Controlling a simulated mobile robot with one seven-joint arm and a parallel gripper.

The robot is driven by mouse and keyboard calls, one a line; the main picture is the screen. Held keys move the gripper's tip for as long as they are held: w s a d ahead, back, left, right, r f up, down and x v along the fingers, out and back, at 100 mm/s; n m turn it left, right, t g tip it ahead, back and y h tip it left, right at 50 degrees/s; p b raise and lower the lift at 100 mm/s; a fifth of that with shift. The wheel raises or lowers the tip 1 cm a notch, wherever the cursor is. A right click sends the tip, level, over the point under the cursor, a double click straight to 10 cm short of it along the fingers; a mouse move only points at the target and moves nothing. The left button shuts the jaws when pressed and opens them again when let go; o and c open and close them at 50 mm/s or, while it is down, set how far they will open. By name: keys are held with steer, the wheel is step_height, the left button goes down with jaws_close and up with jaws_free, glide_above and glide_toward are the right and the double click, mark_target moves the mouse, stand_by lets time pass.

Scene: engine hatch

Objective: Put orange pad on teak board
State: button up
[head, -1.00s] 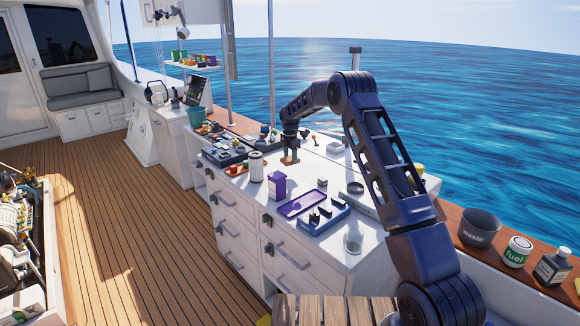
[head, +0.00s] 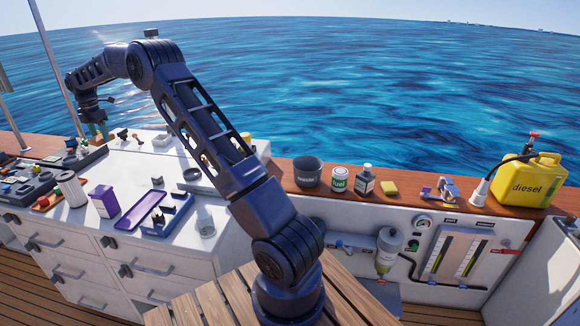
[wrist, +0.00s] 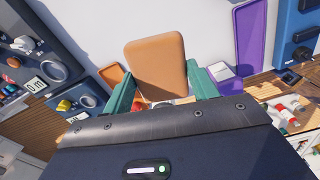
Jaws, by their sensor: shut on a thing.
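The orange pad (wrist: 157,65) is held between the two teal fingers of my gripper (wrist: 163,92) in the wrist view. In the head view my gripper (head: 98,130) is at the far left, near the back of the white counter, and the pad there is small and hard to make out. A slatted wooden surface (head: 230,300) lies at the bottom of the head view by my arm's base. It may be the teak board, but I cannot tell.
The white counter (head: 130,170) holds a purple tray (head: 141,213), a purple box (head: 104,201), a white canister (head: 71,189) and a blue holder (head: 168,215).

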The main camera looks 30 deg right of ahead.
steer(key=w+d+f+m, duration=0.15)
steer(key=d+m, duration=0.25)
steer(key=d, duration=0.4)
steer(key=w+d+f+m, duration=0.1)
steer(key=w+d+m, duration=0.2)
steer(key=d, duration=0.6)
steer(key=s+d+f+m, duration=0.2)
steer(key=d+m, duration=0.7)
steer(key=d, duration=1.2)
steer(key=s+d+f+m, duration=0.2)
steer(key=d+m, duration=0.7)
steer(key=d, duration=1.3)
steer(key=s+d+f+m, duration=0.1)
steer(key=s+d+m, duration=0.3)
steer(key=d, duration=0.4)
steer(key=s+d+f+m, duration=0.1)
steer(key=s+d+m, duration=0.3)
steer(key=d, duration=0.4)
steer(key=s+d+f+m, duration=0.2)
steer(key=s+d+m, duration=0.8)
steer(key=s+d, duration=0.55)
steer(key=s+d+f+m, duration=0.3)
steer(key=s+d+m, duration=0.7)
steer(key=s+d, duration=0.6)
steer(key=f, duration=0.6)
steer(key=s+a+f, duration=0.1)
steer(key=f, duration=1.2)
steer(key=shift+s+a+f, duration=0.15)
steer(key=shift+a, duration=0.1)
steer(key=shift+f, duration=0.1)
